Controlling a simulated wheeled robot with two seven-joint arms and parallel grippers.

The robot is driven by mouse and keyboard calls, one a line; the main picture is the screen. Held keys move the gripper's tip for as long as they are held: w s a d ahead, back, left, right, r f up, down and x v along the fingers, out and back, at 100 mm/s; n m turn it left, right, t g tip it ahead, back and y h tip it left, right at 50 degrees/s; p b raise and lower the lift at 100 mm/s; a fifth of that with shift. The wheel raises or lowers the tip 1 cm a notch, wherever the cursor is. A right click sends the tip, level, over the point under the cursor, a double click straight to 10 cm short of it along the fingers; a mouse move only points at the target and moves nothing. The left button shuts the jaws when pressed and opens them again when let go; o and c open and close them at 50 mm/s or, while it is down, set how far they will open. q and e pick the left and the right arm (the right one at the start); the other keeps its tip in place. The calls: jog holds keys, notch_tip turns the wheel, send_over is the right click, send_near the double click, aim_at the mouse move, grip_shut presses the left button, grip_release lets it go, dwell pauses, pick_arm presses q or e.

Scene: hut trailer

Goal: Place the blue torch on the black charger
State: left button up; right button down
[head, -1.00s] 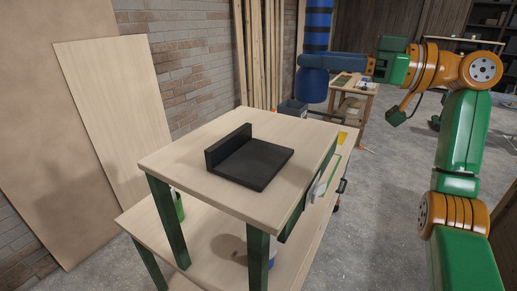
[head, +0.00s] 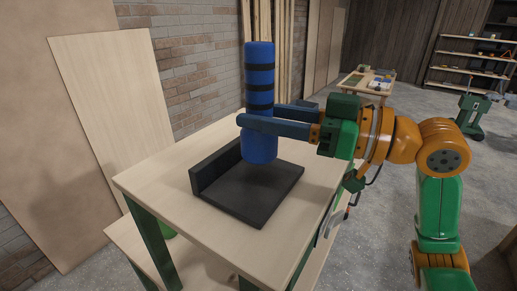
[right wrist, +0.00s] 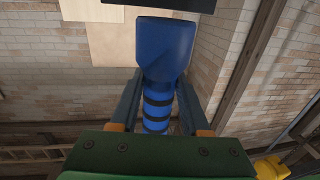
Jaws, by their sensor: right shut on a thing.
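The blue torch (head: 259,80), a cylinder with black bands, stands upright in the head view. My right gripper (head: 255,128) is shut on its lower part, with blue fingers on either side. The torch also shows between the fingers in the right wrist view (right wrist: 166,50). The black charger (head: 262,195) is an L-shaped block with a flat base and a raised back wall on the left, on the wooden table. The torch's lower end appears over the charger's base; I cannot tell whether they touch. My left gripper is in neither view.
The charger stands on a light wooden table (head: 150,180) with green legs and a lower shelf. Boards (head: 105,100) lean on the brick wall at left. A second table (head: 365,85) and shelves (head: 470,65) stand at the back.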

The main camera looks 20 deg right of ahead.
aim_at(275, 149)
jog(key=f, duration=0.4)
jog(key=shift+w+a, duration=0.15)
jog(key=shift+a, duration=0.1)
jog(key=shift+f, duration=0.2)
jog(key=shift+s+a, duration=0.1)
jog(key=shift+s, duration=0.1)
jog(key=shift+c, duration=1.9)
grip_release()
jog(key=shift+w+f, duration=0.1)
jog(key=shift+f, duration=0.05)
